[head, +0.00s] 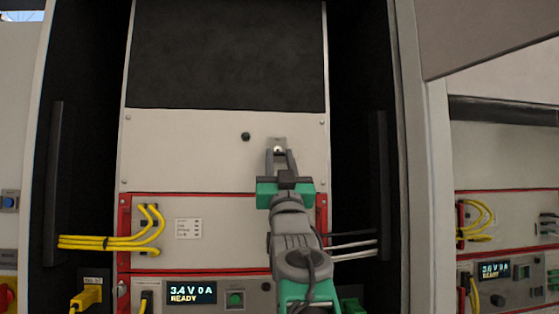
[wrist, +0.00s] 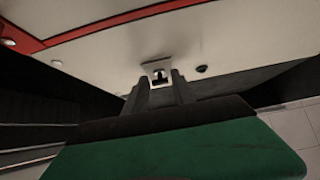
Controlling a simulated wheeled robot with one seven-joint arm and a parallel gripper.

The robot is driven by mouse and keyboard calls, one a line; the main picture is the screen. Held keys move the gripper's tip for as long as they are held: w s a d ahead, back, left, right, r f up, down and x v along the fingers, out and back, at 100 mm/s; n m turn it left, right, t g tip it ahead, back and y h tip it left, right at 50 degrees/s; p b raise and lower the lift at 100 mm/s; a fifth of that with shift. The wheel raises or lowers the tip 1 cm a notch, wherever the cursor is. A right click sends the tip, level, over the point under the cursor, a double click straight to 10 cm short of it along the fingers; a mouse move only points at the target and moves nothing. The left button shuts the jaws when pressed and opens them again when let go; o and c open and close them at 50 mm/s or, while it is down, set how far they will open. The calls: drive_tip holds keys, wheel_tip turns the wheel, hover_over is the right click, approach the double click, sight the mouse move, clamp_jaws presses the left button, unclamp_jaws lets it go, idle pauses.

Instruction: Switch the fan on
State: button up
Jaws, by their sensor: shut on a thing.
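A small toggle switch on a square metal plate (head: 278,140) sits on the plain light panel in the head view. It also shows in the wrist view (wrist: 157,66), with a dark lever in the middle of the plate. My gripper (head: 279,153) reaches up to the switch from below, its two grey fingers at the plate. In the wrist view the fingertips (wrist: 159,82) are on either side of the lever, shut on it. The fingers partly hide the lever, so its exact tilt cannot be told. No fan is clearly visible.
A round black knob or button (head: 245,136) is left of the switch. Below, a red-framed unit has yellow cables (head: 150,230) and a lit display (head: 191,292) reading "3.4 V 0 A READY". Black vertical bars (head: 57,180) flank the panel. Grey cables (head: 352,246) run at right.

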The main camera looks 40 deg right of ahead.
clamp_jaws()
drive_tip(key=shift+s+a+r+g+y+p, duration=0.15)
drive_tip(key=shift+r+g+y+p, duration=0.25)
drive_tip(key=shift+g+p, duration=0.25)
drive_tip(key=shift+s+r+g+y+p, duration=0.15)
drive_tip(key=shift+r+g+y+p, duration=0.25)
drive_tip(key=shift+g+p, duration=0.2)
drive_tip(key=r+g+y+p, duration=0.1)
drive_tip(key=g+p, duration=0.1)
drive_tip(key=p, duration=0.1)
drive_tip(key=shift+s+r+y+p, duration=0.1)
drive_tip(key=shift+r+y+p, duration=0.05)
drive_tip(key=shift+y+p, duration=0.15)
drive_tip(key=shift+r+g+y+p, duration=0.3)
drive_tip(key=shift+g+y+p, duration=0.4)
drive_tip(key=shift+g+p, duration=0.55)
drive_tip(key=shift+g+y, duration=0.5)
drive_tip(key=shift+g, duration=0.2)
drive_tip(key=shift+r+g, duration=0.15)
drive_tip(key=shift+g, duration=0.35)
drive_tip(key=shift+y, duration=0.3)
